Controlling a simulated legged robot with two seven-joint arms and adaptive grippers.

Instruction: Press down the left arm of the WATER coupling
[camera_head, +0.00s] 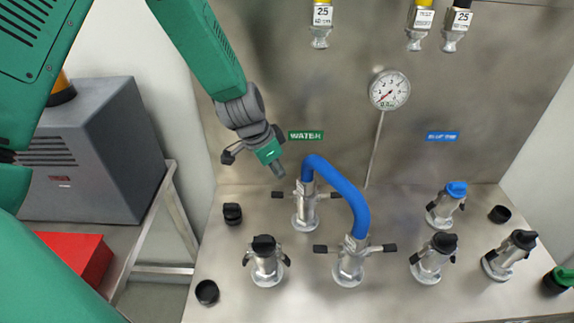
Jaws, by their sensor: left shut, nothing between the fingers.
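The WATER label (305,135) is a green plate on the steel back wall. The WATER coupling (304,212) stands below it on the steel deck, with one end of a blue hose (345,190) on its top. Its left arm (278,195) is a short black-tipped lever sticking out to the left, about level. A similar lever sticks out on its right side, partly behind the hose. My left gripper (279,171) is shut and empty, its tip pointing down just above the left arm in the picture. I cannot tell the exact gap. My right gripper is not in view.
The hose's other end sits on a front coupling (349,268) with level levers. Several capped couplings, one with a blue cap (456,189), and loose black caps (207,291) stand around. A gauge (389,90) is on the wall. Hanging connectors (320,38) are above.

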